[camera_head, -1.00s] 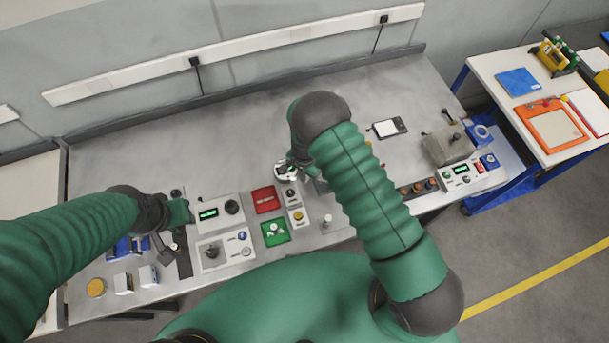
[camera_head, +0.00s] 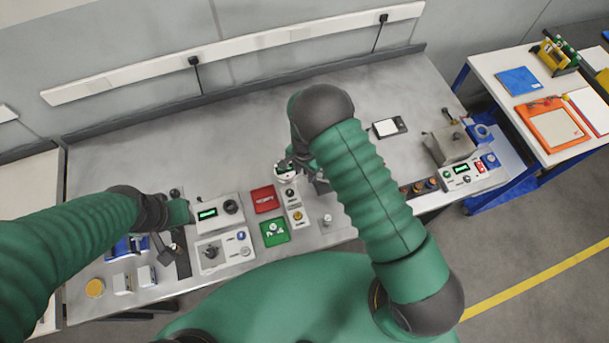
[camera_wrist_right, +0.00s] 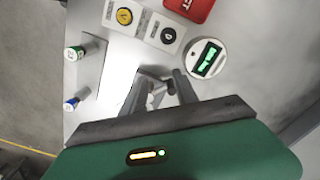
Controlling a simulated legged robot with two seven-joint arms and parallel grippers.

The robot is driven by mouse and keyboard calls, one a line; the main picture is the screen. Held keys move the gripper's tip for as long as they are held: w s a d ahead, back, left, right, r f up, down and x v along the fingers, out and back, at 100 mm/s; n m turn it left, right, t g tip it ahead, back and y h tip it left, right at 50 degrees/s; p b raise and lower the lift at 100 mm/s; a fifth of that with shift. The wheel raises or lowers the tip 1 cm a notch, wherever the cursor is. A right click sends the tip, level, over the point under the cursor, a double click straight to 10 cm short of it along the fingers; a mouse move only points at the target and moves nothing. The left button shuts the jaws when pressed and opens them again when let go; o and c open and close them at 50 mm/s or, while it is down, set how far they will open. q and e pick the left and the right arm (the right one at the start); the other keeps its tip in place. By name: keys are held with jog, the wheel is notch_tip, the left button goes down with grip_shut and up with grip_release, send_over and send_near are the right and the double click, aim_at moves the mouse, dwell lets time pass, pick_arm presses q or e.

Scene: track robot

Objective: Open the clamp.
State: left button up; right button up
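No part is plainly recognisable as the clamp. A blue fixture (camera_head: 125,247) at the left of the bench may be it, but it is too small to tell. My left gripper (camera_head: 168,242) is low beside it, over a dark strip with knobs; its fingers are too small to read. My right gripper (camera_wrist_right: 160,88) is over the bench in the right wrist view, its two grey fingers apart. A small metal part shows between them, with no clear grip on it. In the head view my right forearm partly hides this gripper.
A round gauge with a green display (camera_wrist_right: 207,58) is close to the right fingers and shows in the head view (camera_head: 287,174). Red (camera_head: 264,199) and green (camera_head: 274,232) panels and a grey control box (camera_head: 216,213) lie between the arms.

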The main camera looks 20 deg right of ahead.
notch_tip(320, 180, up, 14)
jog(key=b, duration=0.3)
jog(key=shift+r, duration=0.25)
jog(key=shift+d, duration=0.15)
jog(key=shift+c, duration=0.7)
jog(key=d+f+n, duration=0.2)
jog(key=d, duration=0.2)
jog(key=s+d+f+n+h, duration=0.1)
jog(key=d+f+n, duration=0.1)
jog(key=d+n, duration=0.1)
jog(key=s+d+f+n+t+h, duration=0.1)
jog(key=d+f+n, duration=0.1)
jog(key=d, duration=0.3)
jog(key=shift+s+d+n, duration=0.2)
jog(key=shift+d+n, duration=0.1)
jog(key=shift+n, duration=0.1)
grip_shut()
jog(key=s+d+f+n+t+y, duration=0.25)
jog(key=f+n, duration=0.25)
jog(key=n, duration=0.7)
jog(key=s+a+r+n+t+y, duration=0.25)
jog(key=s+a+n+y, duration=0.2)
jog(key=a+n, duration=0.4)
jog(key=w+a+f+p, duration=0.1)
jog(key=w+a+f, duration=0.3)
jog(key=w+f, duration=0.3)
jog(key=shift+w+a+f+g, duration=0.15)
jog(key=shift+w+f+g, duration=0.2)
jog(key=shift+w, duration=0.55)
